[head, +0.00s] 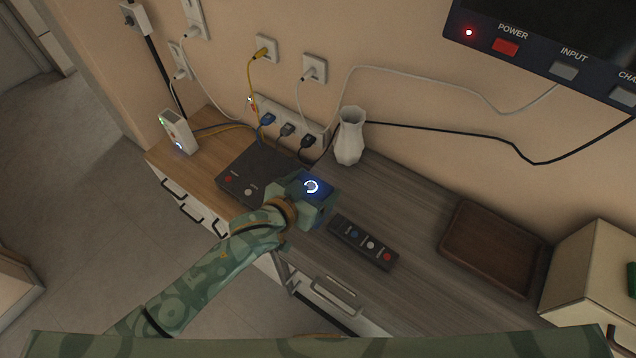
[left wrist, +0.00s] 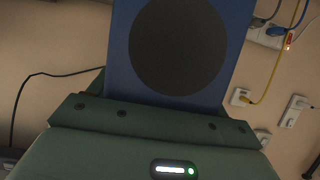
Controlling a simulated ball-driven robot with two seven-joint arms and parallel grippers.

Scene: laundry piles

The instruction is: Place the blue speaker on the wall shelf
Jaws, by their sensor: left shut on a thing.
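The blue speaker shows in the head view (head: 310,184) as a dark blue box with a glowing white ring on top. In the left wrist view the blue speaker (left wrist: 232,30) shows its flat side with a round dark grille. My green left gripper (head: 304,204) is shut on it and holds it over the cabinet, between the black box and the remote. The jaws also show in the left wrist view (left wrist: 155,118), on both sides of the speaker's near end. I see no wall shelf in either view. My right gripper is not in view.
The cabinet top (head: 405,188) holds a black box (head: 248,172), white vase (head: 350,137), remote (head: 362,242), white router (head: 177,132), brown tray (head: 492,247) and cream box (head: 590,275). Cables hang from the wall by a power strip (head: 290,122). A screen (head: 560,45) is upper right.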

